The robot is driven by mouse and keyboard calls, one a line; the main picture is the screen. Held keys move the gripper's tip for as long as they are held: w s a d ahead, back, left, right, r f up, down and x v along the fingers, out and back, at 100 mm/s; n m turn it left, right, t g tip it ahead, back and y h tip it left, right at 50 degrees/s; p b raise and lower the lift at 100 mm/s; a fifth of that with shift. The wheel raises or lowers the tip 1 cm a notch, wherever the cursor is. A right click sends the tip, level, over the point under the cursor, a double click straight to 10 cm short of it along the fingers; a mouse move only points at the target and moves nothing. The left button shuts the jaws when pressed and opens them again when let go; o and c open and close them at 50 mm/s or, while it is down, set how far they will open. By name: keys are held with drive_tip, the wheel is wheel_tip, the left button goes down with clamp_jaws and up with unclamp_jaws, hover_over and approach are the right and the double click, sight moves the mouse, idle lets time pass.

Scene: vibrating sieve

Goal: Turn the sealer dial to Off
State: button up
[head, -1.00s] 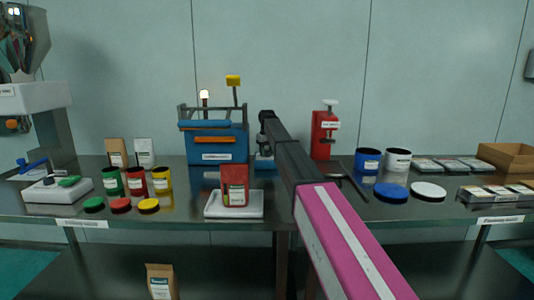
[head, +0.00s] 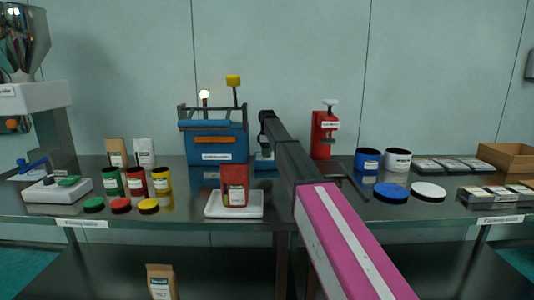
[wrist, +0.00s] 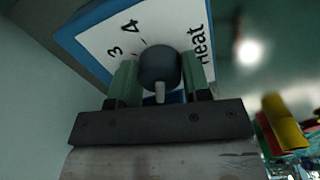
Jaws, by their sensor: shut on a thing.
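The sealer (head: 212,150) is a blue machine with a lit lamp and a yellow-topped lever, at the back of the bench in the head view. In the wrist view its dial (wrist: 159,68) is a dark round knob on a white, blue-edged panel (wrist: 107,38). The marks 3, 4 and "Heat" show around it; other marks are hidden. A pale pointer on the knob faces down toward my gripper (wrist: 160,82). My gripper is shut on the dial, one greenish finger on each side. In the head view, my arm largely hides the grip.
A red pouch (head: 235,184) stands on a white scale (head: 234,210) in front of the sealer. A red device (head: 323,138) stands right of my arm. Colored jars (head: 135,181) with loose lids stand at left, blue and white tubs (head: 368,160) at right.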

drive_tip(key=shift+n, duration=1.2)
drive_tip(key=o, duration=0.9)
wheel_tip(320, 180, up, 10)
drive_tip(key=shift+f, duration=0.25)
drive_tip(key=shift+r, duration=0.7)
